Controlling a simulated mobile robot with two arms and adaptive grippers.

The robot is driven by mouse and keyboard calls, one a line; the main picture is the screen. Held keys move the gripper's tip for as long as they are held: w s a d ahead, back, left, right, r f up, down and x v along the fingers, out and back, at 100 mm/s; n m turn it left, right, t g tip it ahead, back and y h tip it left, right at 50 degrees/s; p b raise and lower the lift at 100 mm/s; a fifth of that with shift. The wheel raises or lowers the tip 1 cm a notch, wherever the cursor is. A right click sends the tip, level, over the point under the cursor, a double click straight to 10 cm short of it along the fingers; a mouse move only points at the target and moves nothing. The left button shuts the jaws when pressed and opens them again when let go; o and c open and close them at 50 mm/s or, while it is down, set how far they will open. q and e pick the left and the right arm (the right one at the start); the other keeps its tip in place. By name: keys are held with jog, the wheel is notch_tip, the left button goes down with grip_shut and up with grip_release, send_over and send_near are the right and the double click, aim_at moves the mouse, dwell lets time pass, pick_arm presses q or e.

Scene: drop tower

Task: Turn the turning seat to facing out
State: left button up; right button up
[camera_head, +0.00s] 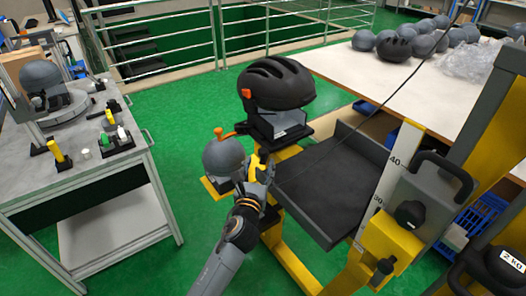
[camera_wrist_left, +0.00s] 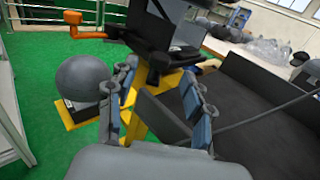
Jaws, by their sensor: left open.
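The turning seat (camera_head: 276,127) is a dark block on a yellow support and carries a black helmet (camera_head: 277,82). An orange lever (camera_head: 226,131) sticks out from its left side; the lever also shows in the left wrist view (camera_wrist_left: 86,33). Which way the seat faces is hard to tell. My left gripper (camera_head: 264,166) is just in front of and below the seat. In the left wrist view the gripper (camera_wrist_left: 158,82) has its fingers apart, with nothing between them but the yellow support behind. The lever is up and left of the fingers, apart from them. My right gripper is not in view.
A grey ball (camera_head: 224,158) rests on a yellow plate left of my gripper. A black platform (camera_head: 335,190) lies to the right, beside the scaled yellow tower. A thin cable crosses above the platform. A grey workbench (camera_head: 75,172) stands left; green floor lies between.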

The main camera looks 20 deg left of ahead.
aim_at(262, 155)
pick_arm(q)
jog(key=w, duration=0.6)
jog(key=shift+w+a, duration=0.25)
jog(key=shift+a, duration=0.15)
grip_shut()
